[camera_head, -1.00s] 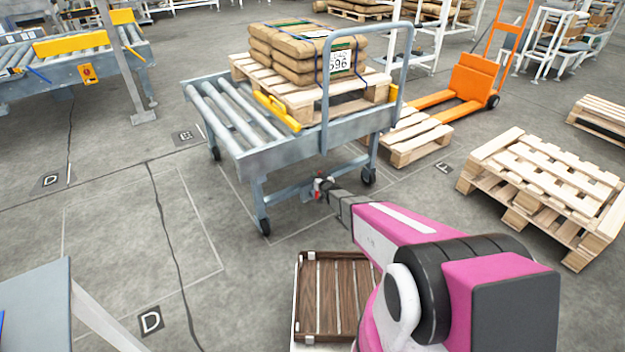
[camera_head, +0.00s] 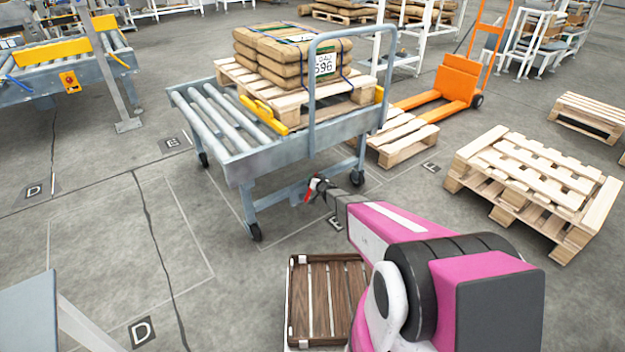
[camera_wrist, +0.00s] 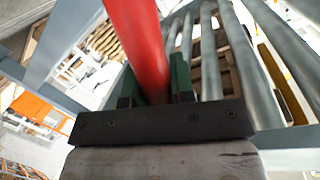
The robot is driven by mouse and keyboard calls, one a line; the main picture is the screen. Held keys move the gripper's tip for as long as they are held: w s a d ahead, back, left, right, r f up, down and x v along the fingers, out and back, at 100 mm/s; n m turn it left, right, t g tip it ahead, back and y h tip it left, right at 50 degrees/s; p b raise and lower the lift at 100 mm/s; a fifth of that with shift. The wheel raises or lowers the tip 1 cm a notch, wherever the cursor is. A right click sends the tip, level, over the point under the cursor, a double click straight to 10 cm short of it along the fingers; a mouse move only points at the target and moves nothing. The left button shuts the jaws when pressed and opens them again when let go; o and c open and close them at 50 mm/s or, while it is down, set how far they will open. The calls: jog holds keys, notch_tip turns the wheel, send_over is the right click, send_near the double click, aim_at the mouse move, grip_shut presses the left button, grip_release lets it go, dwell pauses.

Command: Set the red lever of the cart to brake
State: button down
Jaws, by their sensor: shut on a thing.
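The cart (camera_head: 245,172) is a grey roller cart on casters, carrying a pallet of sacks. Its red lever (camera_head: 311,189) shows small at the cart's lower frame in the head view. In the wrist view the red lever (camera_wrist: 142,45) is a large red bar running between the two green finger pads. My gripper (camera_wrist: 155,88) is shut on the lever. In the head view my gripper (camera_head: 318,187) is at the lower side of the cart, and the lever's exact angle and setting are too small to read.
A wooden slatted crate (camera_head: 330,300) lies on the floor below my arm. An orange pallet jack (camera_head: 455,85) and pallets (camera_head: 535,185) stand to the right. A roller conveyor (camera_head: 60,68) is at upper left. The floor left of the cart is clear.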

jog(key=shift+w+d, duration=0.1)
jog(key=shift+d, duration=0.05)
jog(key=c, duration=1)
grip_release()
jog(key=shift+o, duration=0.2)
jog(key=v, duration=1)
jog(key=shift+s+d, duration=0.2)
jog(key=shift+s, duration=0.15)
